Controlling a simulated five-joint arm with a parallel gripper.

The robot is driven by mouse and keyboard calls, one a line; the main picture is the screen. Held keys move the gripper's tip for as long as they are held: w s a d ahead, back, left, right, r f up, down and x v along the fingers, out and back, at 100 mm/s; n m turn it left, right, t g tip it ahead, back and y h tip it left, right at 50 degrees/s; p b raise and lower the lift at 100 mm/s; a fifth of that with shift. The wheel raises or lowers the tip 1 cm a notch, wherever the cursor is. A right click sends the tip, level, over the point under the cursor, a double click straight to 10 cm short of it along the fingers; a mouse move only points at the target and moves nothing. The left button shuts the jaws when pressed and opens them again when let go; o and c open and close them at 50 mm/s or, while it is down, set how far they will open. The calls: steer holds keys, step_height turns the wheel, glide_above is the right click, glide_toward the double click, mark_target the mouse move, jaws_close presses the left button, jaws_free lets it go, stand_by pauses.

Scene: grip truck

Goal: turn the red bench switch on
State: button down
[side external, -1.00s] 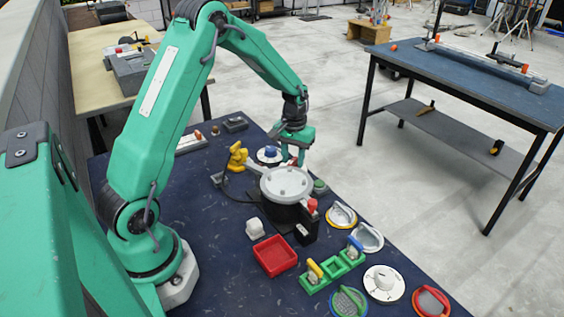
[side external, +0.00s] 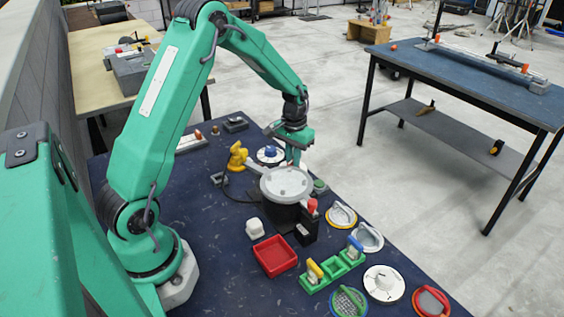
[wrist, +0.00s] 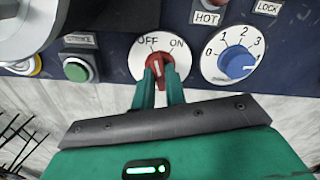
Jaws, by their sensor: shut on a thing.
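The red bench switch (wrist: 166,72) is on a white round plate marked OFF on the left and ON on the right in the wrist view. A pale mark on the knob points roughly upward, a little toward OFF; its exact setting is hard to tell. My gripper (wrist: 160,82) is shut on the red switch, one green finger on each side. In the side view, my gripper (side external: 292,158) reaches down behind a grey round-topped device (side external: 287,182), and the switch is hidden there.
A blue numbered dial (wrist: 236,64) sits right of the switch and a green button (wrist: 77,69) left of it in the wrist view. In the side view, a yellow object (side external: 237,156), a red tray (side external: 275,256) and several round dials crowd the bench.

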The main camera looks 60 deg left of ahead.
steer(key=m, duration=0.5)
steer(key=shift+r+m, duration=0.1)
steer(key=shift+m, duration=2.2)
steer(key=c, duration=1.4)
jaws_free()
steer(key=shift+c, duration=0.2)
step_height(320, 180, up, 7)
steer(key=shift+r, duration=0.4)
